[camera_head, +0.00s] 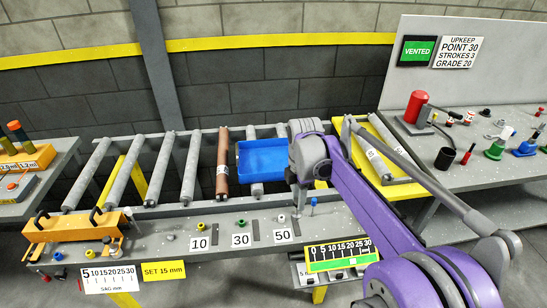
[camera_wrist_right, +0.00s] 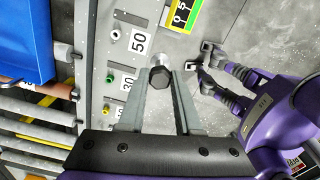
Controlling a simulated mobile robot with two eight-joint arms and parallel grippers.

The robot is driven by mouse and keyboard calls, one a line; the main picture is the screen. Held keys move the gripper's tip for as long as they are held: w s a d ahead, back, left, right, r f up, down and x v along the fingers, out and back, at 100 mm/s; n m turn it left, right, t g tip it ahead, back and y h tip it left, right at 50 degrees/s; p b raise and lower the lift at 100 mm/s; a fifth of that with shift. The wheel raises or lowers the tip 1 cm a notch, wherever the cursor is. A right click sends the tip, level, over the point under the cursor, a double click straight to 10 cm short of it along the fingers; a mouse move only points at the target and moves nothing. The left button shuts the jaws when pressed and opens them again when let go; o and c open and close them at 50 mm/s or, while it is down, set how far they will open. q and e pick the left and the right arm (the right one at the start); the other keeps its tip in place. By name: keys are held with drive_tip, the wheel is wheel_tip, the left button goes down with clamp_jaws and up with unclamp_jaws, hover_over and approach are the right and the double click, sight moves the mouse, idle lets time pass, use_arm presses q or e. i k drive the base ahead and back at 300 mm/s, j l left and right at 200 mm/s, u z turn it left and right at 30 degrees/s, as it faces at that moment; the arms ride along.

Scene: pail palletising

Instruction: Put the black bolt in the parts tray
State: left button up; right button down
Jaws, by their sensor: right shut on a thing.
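The black bolt (camera_wrist_right: 160,78) shows its dark hexagonal head between the fingertips of my right gripper (camera_wrist_right: 159,84) in the right wrist view. The gripper is shut on it. In the head view my right gripper (camera_head: 299,203) is over the conveyor's front rail, near the "50" label; I cannot make out the bolt there. A blue tray (camera_head: 265,158), which looks like the parts tray, sits on the rollers, behind and left of the gripper. Its edge also shows in the wrist view (camera_wrist_right: 28,42). My left gripper (camera_wrist_right: 208,67) shows there with its fingers apart, empty.
The front rail (camera_head: 165,236) carries small coloured knobs and labels 10, 30 and 50. An orange fixture (camera_head: 78,227) stands at its left end. A copper roller (camera_head: 222,163) lies left of the tray. The right bench (camera_head: 480,172) holds several small parts.

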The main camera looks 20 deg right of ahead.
sight(258, 158)
drive_tip(key=i, duration=1.35)
